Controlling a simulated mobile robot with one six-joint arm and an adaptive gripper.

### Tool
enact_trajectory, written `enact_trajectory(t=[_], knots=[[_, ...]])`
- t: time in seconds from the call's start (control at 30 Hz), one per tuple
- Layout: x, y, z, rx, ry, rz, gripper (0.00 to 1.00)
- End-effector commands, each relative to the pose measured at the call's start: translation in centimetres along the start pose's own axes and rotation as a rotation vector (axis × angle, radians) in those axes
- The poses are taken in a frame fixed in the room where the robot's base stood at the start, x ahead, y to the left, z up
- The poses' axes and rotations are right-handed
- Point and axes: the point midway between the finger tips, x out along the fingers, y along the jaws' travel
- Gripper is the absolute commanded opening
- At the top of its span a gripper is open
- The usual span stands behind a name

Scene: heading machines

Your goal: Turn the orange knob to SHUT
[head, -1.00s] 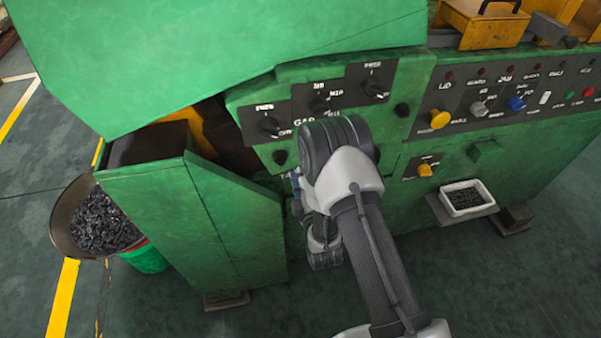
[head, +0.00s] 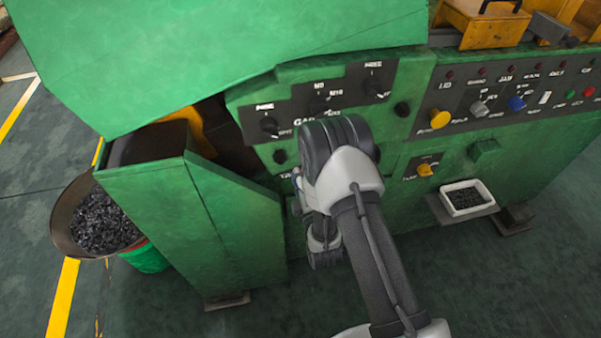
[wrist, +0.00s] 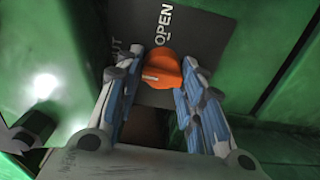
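The orange knob (wrist: 162,70) shows in the wrist view on a dark label plate (wrist: 190,38). A white mark on the knob lies toward its left side. The word OPEN reads above it; only the letters UT of another word show to the left, the rest covered. My gripper (wrist: 162,64) has a finger on each side of the knob, spread, with a narrow gap at the left finger. The right finger is very close to the knob; contact cannot be told. In the head view my arm hides the knob and most of my gripper (head: 298,190).
Green machine panels (head: 240,215) stand close around my gripper. Black knobs (head: 269,125) and a panel with coloured buttons and a yellow knob (head: 440,119) are above and to the right. A bowl of dark scrap (head: 62,215) stands left. Floor at the lower right is clear.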

Motion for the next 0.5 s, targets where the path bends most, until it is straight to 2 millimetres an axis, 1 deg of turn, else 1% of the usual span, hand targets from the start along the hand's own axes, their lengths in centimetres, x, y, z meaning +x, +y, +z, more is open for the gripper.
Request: enact_trajectory(t=[0.03,0.2,0.5], knots=[[0.00,0.01,-0.01,0.000,0.000,0.000,0.41],[-0.04,-0.05,0.01,0.000,0.000,-0.002,0.53],[-0.12,-0.11,0.02,0.001,0.000,-0.003,0.53]])
